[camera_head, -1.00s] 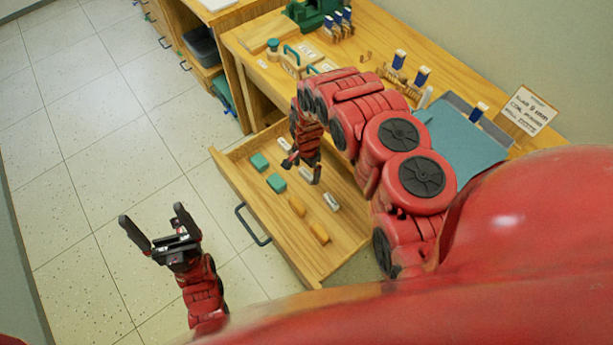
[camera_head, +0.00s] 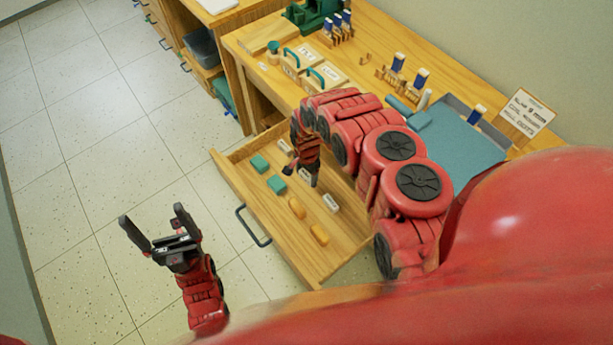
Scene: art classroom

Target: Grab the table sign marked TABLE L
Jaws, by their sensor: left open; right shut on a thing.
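An open wooden drawer (camera_head: 247,187) holds several small white blocks, among them a front one (camera_head: 331,202) and a back one (camera_head: 285,147). Any lettering on them is too small to read, so I cannot tell which is marked TABLE L. My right gripper (camera_head: 301,175) points down into the drawer and is shut on a middle white block (camera_head: 306,174), partly hidden between its fingers. I cannot tell if that block is lifted off the drawer floor. My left gripper (camera_head: 152,232) is open and empty above the tiled floor, left of the drawer.
Green blocks (camera_head: 277,184) and yellow blocks (camera_head: 297,208) lie in the drawer beside my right gripper. The desk (camera_head: 355,75) above holds labelled boxes (camera_head: 326,75), blue-topped items, a teal mat (camera_head: 462,148) and a lettered card (camera_head: 527,112). Floor (camera_head: 95,180) at left is clear.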

